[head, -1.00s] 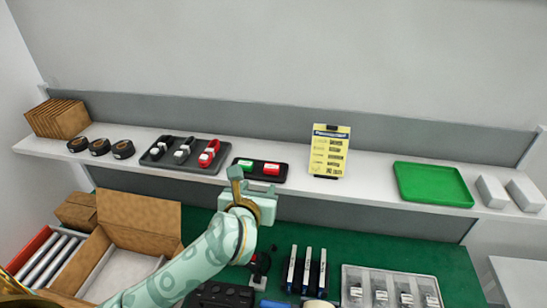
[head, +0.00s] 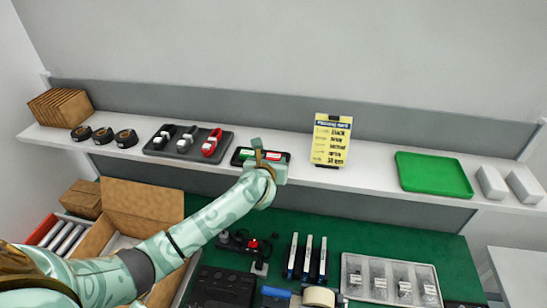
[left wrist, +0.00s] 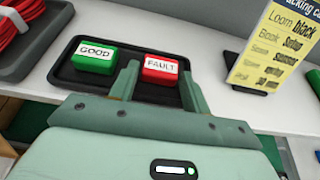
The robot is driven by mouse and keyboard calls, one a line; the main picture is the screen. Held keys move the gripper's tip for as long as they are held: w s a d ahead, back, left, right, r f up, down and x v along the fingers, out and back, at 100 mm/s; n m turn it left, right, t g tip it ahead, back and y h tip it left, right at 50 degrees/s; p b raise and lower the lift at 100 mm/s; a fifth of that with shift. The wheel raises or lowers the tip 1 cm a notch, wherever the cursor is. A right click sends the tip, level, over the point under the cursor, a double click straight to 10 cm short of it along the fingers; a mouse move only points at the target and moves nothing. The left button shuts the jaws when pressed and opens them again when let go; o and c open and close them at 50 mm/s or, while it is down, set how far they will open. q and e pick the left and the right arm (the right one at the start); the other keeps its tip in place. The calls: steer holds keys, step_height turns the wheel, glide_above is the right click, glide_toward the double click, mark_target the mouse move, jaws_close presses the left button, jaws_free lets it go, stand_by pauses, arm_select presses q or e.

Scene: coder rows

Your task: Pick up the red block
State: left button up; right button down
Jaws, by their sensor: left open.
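The red block (left wrist: 165,78) carries a white label reading FAULT. It sits at the right of a small black tray (left wrist: 66,70) on the shelf. A green block (left wrist: 95,59) labelled GOOD sits to its left. My left gripper (left wrist: 158,90) is open and empty. In the left wrist view its fingers point toward the red block, one toward each side of it. I cannot tell whether the tips reach down beside it. In the head view my left gripper (head: 265,160) covers part of the tray, and the red block (head: 275,156) shows only partly. My right gripper is not in view.
A tray of cable bundles (head: 188,145) stands left of the black tray. A yellow sign (head: 331,140) stands to its right. A green tray (head: 433,176) is farther right. The shelf between sign and green tray is clear. The green bench (head: 400,230) lies below.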

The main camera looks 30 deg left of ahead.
arm_select(q)
steer(key=shift+w+f, duration=0.15)
steer(key=shift+w, duration=0.15)
steer(key=shift+s, duration=0.1)
steer(key=c, duration=0.6)
